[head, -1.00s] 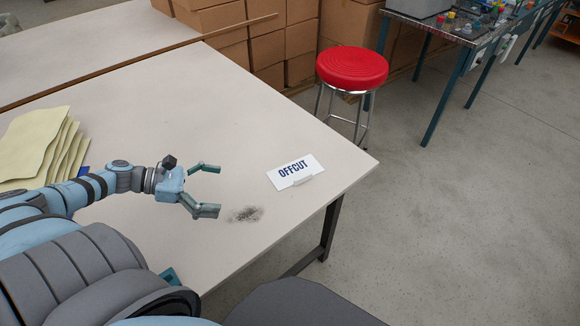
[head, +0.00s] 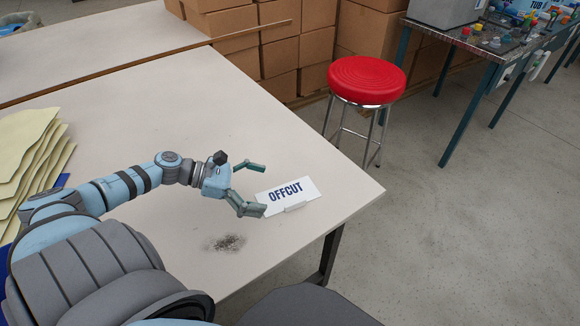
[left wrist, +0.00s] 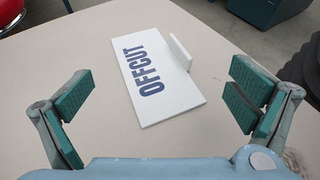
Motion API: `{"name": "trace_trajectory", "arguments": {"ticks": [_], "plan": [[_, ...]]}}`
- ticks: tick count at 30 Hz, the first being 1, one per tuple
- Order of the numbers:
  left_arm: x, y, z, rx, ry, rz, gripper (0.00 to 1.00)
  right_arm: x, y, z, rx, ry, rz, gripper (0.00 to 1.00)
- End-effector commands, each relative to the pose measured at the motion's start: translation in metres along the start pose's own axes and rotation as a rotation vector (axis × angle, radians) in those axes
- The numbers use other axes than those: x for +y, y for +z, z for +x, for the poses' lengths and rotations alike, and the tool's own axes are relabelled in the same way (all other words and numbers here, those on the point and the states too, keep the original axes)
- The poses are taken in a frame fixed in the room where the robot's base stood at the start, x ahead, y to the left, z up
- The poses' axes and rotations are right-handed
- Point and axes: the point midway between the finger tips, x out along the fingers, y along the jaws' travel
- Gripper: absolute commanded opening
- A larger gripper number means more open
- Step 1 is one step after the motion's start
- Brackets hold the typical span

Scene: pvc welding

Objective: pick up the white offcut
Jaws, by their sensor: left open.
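The white offcut (head: 303,193) is a flat rectangular plate with "OFFCUT" in dark blue letters. It lies on the table near its right corner, and a small upright white strip stands along one edge. In the left wrist view the offcut (left wrist: 160,98) lies ahead and between the open fingers. My left gripper (head: 258,188) is open and empty, just left of the offcut in the head view, with its fingers pointing toward it. In the left wrist view its fingers (left wrist: 160,98) stand wide apart with teal pads. My right gripper is not in view.
The pale table (head: 200,110) is mostly clear, with a dark smudge (head: 228,243) near its front edge. Yellow sheets (head: 30,160) are stacked at the left. A red stool (head: 366,78) stands beyond the table's right edge. Cardboard boxes (head: 300,40) are piled behind.

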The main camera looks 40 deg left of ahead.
Motion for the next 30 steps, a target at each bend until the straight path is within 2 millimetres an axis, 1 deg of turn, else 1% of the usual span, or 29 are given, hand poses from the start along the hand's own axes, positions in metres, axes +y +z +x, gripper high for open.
{"name": "trace_trajectory", "arguments": {"ticks": [4,7,9,12,17,20,30], "plan": [[0.003,-0.001,0.022,-0.005,0.001,0.004,1.0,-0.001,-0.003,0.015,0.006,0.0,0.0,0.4],[0.007,-0.001,0.043,-0.008,0.002,0.004,1.0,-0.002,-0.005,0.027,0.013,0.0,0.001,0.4],[0.006,0.001,0.054,-0.007,0.0,0.001,1.0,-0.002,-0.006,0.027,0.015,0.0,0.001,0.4],[0.006,0.002,0.061,-0.003,0.0,0.0,1.0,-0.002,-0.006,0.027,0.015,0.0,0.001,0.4],[0.006,0.002,0.06,0.0,0.0,-0.001,1.0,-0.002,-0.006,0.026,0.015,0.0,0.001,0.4],[0.006,0.002,0.06,0.0,0.0,0.0,0.86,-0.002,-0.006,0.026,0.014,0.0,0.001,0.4],[0.006,0.002,0.06,0.001,0.001,0.0,0.31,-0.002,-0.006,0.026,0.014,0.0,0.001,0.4]]}}
